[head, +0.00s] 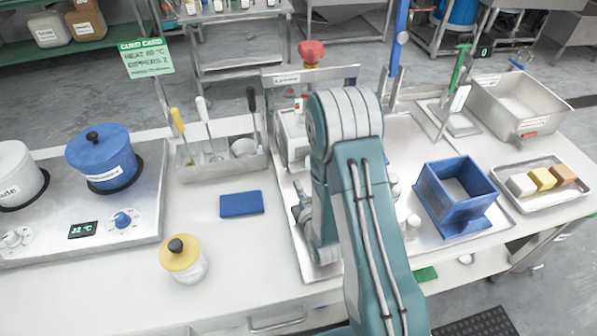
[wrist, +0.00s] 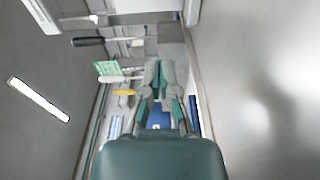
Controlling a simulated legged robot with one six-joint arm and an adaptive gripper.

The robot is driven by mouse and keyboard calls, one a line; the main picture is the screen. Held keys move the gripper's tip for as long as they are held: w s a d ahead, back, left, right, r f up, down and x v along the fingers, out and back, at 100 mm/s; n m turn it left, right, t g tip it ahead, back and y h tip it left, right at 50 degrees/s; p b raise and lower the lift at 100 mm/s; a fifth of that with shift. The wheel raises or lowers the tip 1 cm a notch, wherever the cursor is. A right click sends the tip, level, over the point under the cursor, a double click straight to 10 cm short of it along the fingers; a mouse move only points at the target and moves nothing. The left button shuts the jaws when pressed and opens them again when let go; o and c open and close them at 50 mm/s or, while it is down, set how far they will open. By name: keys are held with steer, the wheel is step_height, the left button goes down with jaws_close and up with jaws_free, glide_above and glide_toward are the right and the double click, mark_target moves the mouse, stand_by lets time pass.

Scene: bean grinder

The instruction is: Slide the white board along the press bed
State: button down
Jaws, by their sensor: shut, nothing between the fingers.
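My gripper (head: 303,210) is low at the left side of my arm in the head view, over the left part of the steel bed (head: 318,268). It is shut and empty, and its closed fingers (wrist: 158,68) show in the wrist view. Behind it stands a pale boxy press part (head: 292,138), with a red knob (head: 312,52) above. My arm hides much of the middle of the bed. I cannot make out the white board for certain in either view.
A blue box (head: 455,197) stands right of my arm, and a tray of blocks (head: 550,200) lies farther right. A utensil holder (head: 222,165), a blue pad (head: 242,203) and a yellow-lidded jar (head: 184,262) are to the left. Counter around the pad is clear.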

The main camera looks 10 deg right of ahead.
mark_target(304, 165)
steer(key=w, duration=0.6)
steer(key=w+a, duration=0.1)
steer(key=w, duration=0.2)
steer(key=shift+w, duration=0.2)
steer(key=d, duration=0.1)
steer(key=s+d, duration=0.1)
steer(key=d, duration=0.1)
steer(key=shift+d, duration=0.55)
steer(key=shift+s+d, duration=0.25)
steer(key=shift+d, duration=0.7)
steer(key=shift+w, duration=0.1)
